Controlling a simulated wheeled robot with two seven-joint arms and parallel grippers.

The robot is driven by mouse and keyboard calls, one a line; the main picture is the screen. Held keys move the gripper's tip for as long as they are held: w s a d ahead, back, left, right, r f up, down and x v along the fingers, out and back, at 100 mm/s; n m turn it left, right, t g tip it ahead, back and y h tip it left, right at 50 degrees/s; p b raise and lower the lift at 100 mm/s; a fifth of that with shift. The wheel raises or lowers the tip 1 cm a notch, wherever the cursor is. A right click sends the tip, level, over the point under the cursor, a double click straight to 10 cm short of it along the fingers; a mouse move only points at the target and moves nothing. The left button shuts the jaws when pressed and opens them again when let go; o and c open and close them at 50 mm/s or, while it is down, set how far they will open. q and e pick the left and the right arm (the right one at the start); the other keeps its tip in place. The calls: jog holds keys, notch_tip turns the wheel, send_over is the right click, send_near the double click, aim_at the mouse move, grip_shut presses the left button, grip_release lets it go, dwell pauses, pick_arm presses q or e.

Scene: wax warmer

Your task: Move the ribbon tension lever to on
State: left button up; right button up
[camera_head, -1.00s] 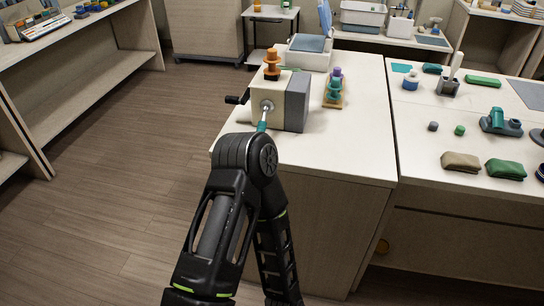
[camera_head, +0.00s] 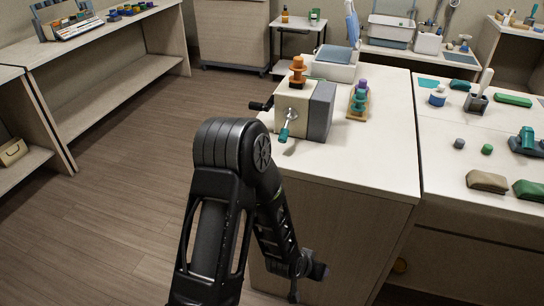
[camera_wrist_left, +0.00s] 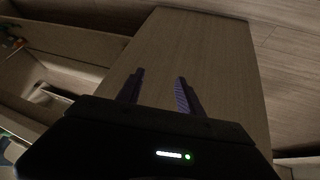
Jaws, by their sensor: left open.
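A cream and grey box-shaped device (camera_head: 294,104) stands near the left end of the white-topped counter. A lever with a teal handle (camera_head: 285,132) hangs from a round pivot on its front face, pointing down and slightly left. A black crank sticks out from its left side, and an orange spool sits on top. My left arm is bent in front of the counter. My left gripper (camera_wrist_left: 160,77) is open and empty in the left wrist view, against the backdrop of a wooden panel. It is well below the lever and apart from it. My right gripper is out of view.
A wooden stand with purple and teal spools (camera_head: 360,100) is right of the device. A white bin with a blue-grey lid (camera_head: 333,64) is behind it. The counter front (camera_head: 345,215) is close to my left forearm. Open floor (camera_head: 120,190) lies to the left.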

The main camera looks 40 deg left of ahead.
pick_arm(q)
jog(key=w+a+r+t+y, duration=0.1)
jog(key=w+a+r+t, duration=0.1)
jog(key=a+r, duration=0.4)
jog(key=w+a+r+t+y+b, duration=0.1)
jog(key=w+a+r+t+y, duration=0.1)
jog(key=w+a+r, duration=0.2)
jog(key=w+a+r+n+t+y, duration=0.1)
jog(key=w+a+r, duration=0.3)
jog(key=a+r, duration=0.4)
jog(key=shift+a+r+t+b, duration=0.15)
jog(key=shift+r+t+b, duration=0.2)
jog(key=shift+t, duration=0.15)
jog(key=t+y, duration=0.1)
jog(key=y, duration=0.1)
send_near(282, 142)
jog(key=shift+s+a+n, duration=0.1)
jog(key=shift+n, duration=0.2)
jog(key=shift+w, duration=0.2)
jog(key=shift+b+x, duration=0.75)
jog(key=shift+x, duration=3.35)
jog(key=shift+w+b, duration=0.15)
jog(key=shift+b, duration=0.45)
